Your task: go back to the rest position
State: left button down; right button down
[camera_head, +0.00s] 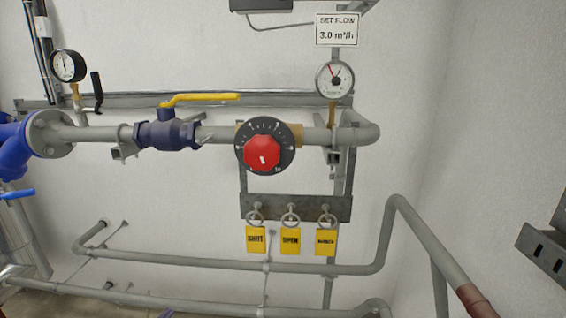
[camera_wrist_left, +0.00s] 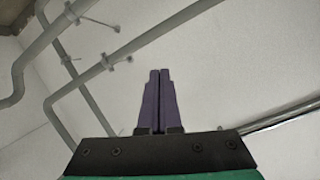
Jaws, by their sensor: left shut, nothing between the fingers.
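My left gripper (camera_wrist_left: 158,74) shows in the left wrist view as two purple fingers, pressed together with nothing between them. They stand in front of the pale wall and grey pipes, apart from anything I can see. The rest of the left arm is out of that view. My right gripper is in neither view.
A red knob (camera_head: 262,154) on a dark dial sits on the upper pipe, right of a blue valve (camera_head: 167,135) with a yellow lever (camera_head: 200,98). Yellow tags (camera_head: 290,241) hang from a bracket. Lower pipes (camera_head: 190,260) cross in front of the wall. A grey metal piece (camera_head: 545,250) is at right.

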pick_arm(q)
jog(key=s+d+f+n+g+y, duration=0.2)
jog(key=s+f+g, duration=0.5)
jog(key=s+f, duration=1.55)
jog(key=s+d+f+g, duration=0.2)
jog(key=s+f, duration=0.1)
jog(key=s, duration=0.5)
jog(key=s+d+f+g, duration=0.2)
jog(key=s+f, duration=0.2)
jog(key=s, duration=0.4)
jog(key=s+d+f+n+g+h, duration=0.1)
jog(key=s+f, duration=0.3)
jog(key=s, duration=0.4)
jog(key=shift+s+d+g, duration=0.35)
jog(key=shift+d+g, duration=0.25)
jog(key=shift+d, duration=0.15)
